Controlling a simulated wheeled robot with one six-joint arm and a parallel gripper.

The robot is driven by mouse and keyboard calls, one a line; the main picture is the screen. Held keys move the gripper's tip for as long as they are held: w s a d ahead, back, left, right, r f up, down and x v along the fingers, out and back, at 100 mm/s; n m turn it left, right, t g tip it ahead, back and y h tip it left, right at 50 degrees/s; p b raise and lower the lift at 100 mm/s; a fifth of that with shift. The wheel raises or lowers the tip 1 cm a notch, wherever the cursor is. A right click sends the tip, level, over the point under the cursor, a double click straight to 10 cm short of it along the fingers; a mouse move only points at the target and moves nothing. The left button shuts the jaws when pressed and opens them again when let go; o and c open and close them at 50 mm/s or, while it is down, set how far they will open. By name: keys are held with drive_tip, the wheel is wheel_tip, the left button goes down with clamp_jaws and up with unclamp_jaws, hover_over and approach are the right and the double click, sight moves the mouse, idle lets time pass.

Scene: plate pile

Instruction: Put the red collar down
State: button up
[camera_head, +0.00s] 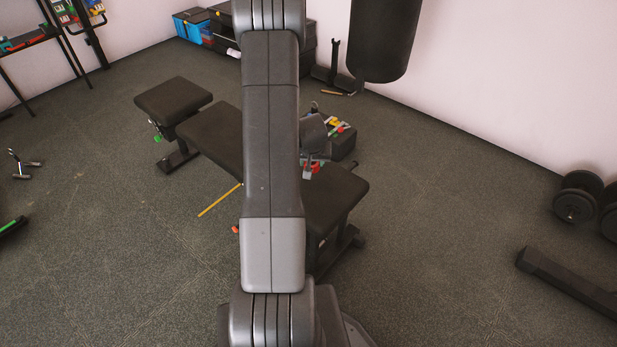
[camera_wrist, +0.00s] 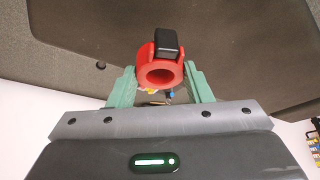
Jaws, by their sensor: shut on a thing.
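The red collar (camera_wrist: 145,76) is a thick ring with a black block on its rim. In the wrist view it sits between the two green fingers of my gripper (camera_wrist: 161,84), which is shut on it. In the head view my arm hides most of the gripper; a small red and grey patch (camera_head: 313,167) shows beside the arm, above the bench, but I cannot tell if it is the collar. The black weight bench (camera_head: 335,196) lies behind and to both sides of my arm.
A dark case (camera_head: 341,145) with colourful items stands behind the bench. A yellow stick (camera_head: 219,200) is left of the bench. A punching bag (camera_head: 385,38) hangs at the back. Dumbbells (camera_head: 575,197) lie at the right. Open floor lies at left and right.

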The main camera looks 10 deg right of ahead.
sight(312, 182)
drive_tip(key=shift+f+b, duration=2.1)
drive_tip(key=shift+f, duration=0.5)
drive_tip(key=shift+f+b, duration=0.35)
drive_tip(key=shift+b, duration=0.1)
drive_tip(key=o, duration=1)
drive_tip(key=shift+f, duration=0.1)
drive_tip(key=shift+r, duration=0.2)
drive_tip(key=shift+r+p, duration=0.25)
drive_tip(key=shift+p, duration=0.2)
drive_tip(key=shift+p+v, duration=3)
drive_tip(key=shift+v, duration=3.05)
